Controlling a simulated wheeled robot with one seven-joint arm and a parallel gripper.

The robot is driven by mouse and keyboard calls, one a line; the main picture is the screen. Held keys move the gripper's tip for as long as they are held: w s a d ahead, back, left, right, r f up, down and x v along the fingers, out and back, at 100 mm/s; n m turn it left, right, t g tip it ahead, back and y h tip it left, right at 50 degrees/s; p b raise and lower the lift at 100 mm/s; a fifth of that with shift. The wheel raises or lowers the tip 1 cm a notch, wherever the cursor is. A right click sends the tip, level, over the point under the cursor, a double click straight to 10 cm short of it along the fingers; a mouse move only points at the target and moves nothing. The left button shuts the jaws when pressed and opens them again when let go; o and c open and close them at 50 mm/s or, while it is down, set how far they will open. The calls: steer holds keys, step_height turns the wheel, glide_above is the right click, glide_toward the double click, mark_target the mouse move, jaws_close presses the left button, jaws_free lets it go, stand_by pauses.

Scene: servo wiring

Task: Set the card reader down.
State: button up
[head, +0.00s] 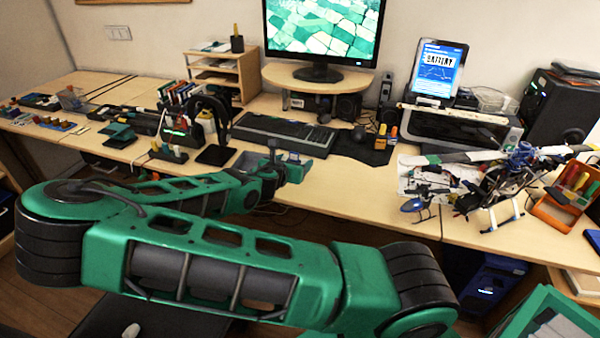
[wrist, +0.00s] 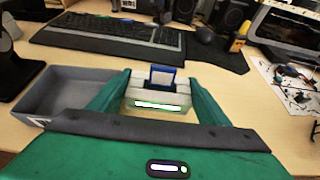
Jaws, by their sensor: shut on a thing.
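The card reader (wrist: 150,98) is a small pale grey block with a blue card standing in its slot. In the wrist view it sits between the two green fingers of my gripper (wrist: 157,88), which is shut on it. The reader is over the light wooden desk, in front of the keyboard; I cannot tell whether its underside touches the desk.
A grey open tray (wrist: 62,97) lies just left of my gripper and looks empty. The keyboard (head: 285,134) is behind, with a dark mouse mat (head: 362,150) to its right. A model helicopter (head: 500,185) stands further right. Bare desk (head: 345,190) lies right of my gripper.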

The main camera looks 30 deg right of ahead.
mark_target(300, 162)
steer(key=d, duration=0.1)
steer(key=f, duration=0.1)
steer(key=d, duration=0.1)
steer(key=shift+w+d+f, duration=0.25)
steer(key=shift+d+f, duration=0.1)
steer(key=shift+f, duration=2)
steer(key=o, duration=1.1)
steer(key=v, duration=1.1)
steer(key=shift+s+a+r, duration=0.1)
steer(key=shift+s+a, duration=0.1)
steer(key=shift+a, duration=0.15)
steer(key=shift+s, duration=0.1)
